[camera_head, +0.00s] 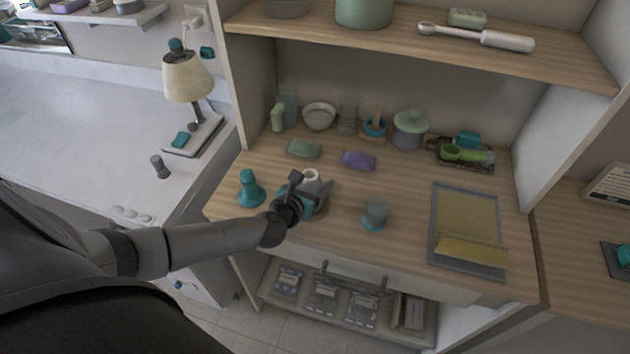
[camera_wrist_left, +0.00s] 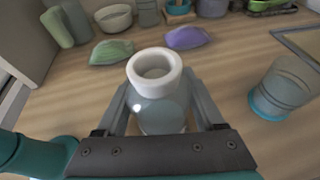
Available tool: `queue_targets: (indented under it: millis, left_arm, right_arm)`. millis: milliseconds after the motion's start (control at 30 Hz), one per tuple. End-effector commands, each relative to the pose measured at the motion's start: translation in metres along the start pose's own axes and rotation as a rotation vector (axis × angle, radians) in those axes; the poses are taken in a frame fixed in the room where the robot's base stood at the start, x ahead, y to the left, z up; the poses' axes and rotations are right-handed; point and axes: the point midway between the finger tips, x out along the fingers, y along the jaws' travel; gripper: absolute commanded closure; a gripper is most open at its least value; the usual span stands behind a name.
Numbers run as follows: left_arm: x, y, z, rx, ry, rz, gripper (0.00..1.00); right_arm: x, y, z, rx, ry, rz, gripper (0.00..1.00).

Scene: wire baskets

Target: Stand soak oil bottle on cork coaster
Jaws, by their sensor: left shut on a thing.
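A grey glass bottle with a thick white collar (camera_head: 311,177), which I take for the soak oil bottle, stands upright between the fingers of my left gripper (camera_head: 309,192). In the left wrist view the bottle (camera_wrist_left: 157,103) shows its round white mouth, with one finger of the left gripper (camera_wrist_left: 158,98) on each side, shut on it. The bottle's base is hidden by the gripper, so I cannot tell what it rests on. A small brownish edge (camera_head: 322,213) shows beside the gripper; it may be the cork coaster, but most of it is hidden. My right gripper is not in view.
A teal bottle-like object (camera_head: 250,190) stands left of the gripper, and a glass with a teal base (camera_head: 376,213) stands right. Green (camera_head: 304,149) and purple (camera_head: 358,160) soaps lie behind. A grey-framed tray (camera_head: 433,220) is at the right. Several containers line the back.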

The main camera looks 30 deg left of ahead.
Motion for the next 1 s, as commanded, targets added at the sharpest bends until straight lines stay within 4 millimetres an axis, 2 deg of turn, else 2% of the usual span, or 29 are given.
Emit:
queue_targets:
  millis: [267, 300, 500, 533, 1000]
  left_arm:
    - [0.0003, 0.0, -0.0004, 0.0, -0.001, 0.0, 1.0]
    - [0.0003, 0.0, -0.0004, 0.0, -0.001, 0.0, 0.25]
    - [0.0003, 0.0, -0.0004, 0.0, 0.0, 0.0, 0.03]
    - [0.0003, 0.0, -0.0005, 0.0, 0.0, 0.0, 0.0]
    - [0.0002, 0.0, -0.001, 0.0, 0.001, 0.0, 0.01]
  right_arm:
    - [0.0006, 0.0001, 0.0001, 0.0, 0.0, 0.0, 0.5]
    - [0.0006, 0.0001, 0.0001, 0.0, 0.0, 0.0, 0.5]
    - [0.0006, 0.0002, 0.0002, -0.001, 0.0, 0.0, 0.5]
    - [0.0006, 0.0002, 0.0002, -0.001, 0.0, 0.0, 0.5]
    - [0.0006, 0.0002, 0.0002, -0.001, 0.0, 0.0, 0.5]
